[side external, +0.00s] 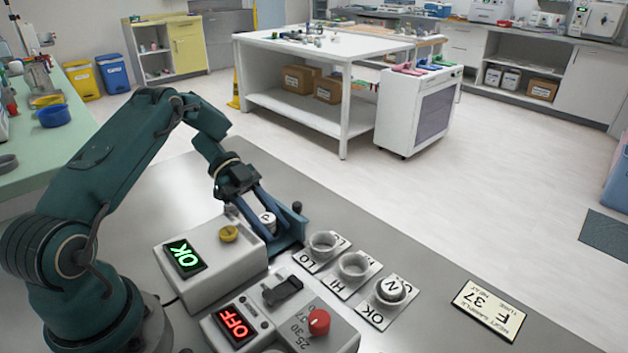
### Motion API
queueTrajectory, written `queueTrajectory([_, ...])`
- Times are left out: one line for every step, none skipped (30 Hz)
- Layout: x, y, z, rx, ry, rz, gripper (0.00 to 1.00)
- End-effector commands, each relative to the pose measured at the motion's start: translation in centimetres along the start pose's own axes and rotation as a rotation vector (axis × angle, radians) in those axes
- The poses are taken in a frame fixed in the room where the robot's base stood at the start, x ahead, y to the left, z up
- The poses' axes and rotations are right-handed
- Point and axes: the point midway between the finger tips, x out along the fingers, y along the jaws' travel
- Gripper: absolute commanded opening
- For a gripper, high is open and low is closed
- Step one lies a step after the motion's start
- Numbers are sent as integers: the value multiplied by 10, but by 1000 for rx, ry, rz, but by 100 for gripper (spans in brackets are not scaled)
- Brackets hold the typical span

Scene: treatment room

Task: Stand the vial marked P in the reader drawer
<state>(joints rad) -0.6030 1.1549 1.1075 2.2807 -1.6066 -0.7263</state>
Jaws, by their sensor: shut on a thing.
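The vial marked P (268,219) shows a pale cap with its letter facing up. My gripper (273,226) is shut on it beside the right end of the reader box. The fingers hide most of the vial's body, so I cannot tell whether its base touches anything.
Two empty ring holders (322,245) (353,265) stand on plates right of the reader. A third holds a vial marked N (391,288). In front is a grey unit (330,340) with an OFF display and red knob (319,322). A card (489,308) reads F 37.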

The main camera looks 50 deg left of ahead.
Motion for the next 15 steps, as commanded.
queueTrajectory([1, 0, 1, 0, 0, 0, 0])
queueTrajectory([1, 0, 2, 0, 0, 0, 0])
queueTrajectory([1, 0, 2, 0, 0, 0, 0])
queueTrajectory([2, 0, 3, 0, 0, 0, 0])
queueTrajectory([2, 0, 3, 0, 0, 0, 0])
queueTrajectory([2, 0, 4, 0, 0, 0, 0])
queueTrajectory([2, 0, 4, 0, 0, 0, 0])
queueTrajectory([3, 0, 5, 0, 0, 0, 0])
queueTrajectory([3, 0, 6, 0, 0, 0, 0])
queueTrajectory([3, 0, 6, 0, 0, 0, 0])
queueTrajectory([4, 0, 7, 0, 0, 0, 0])
queueTrajectory([4, 0, 7, 0, 0, 0, 0])
queueTrajectory([4, 0, 8, 0, 0, 0, 42])
queueTrajectory([4, 0, 7, 0, 0, 0, 51])
queueTrajectory([4, 0, 7, 0, 0, 0, 51])
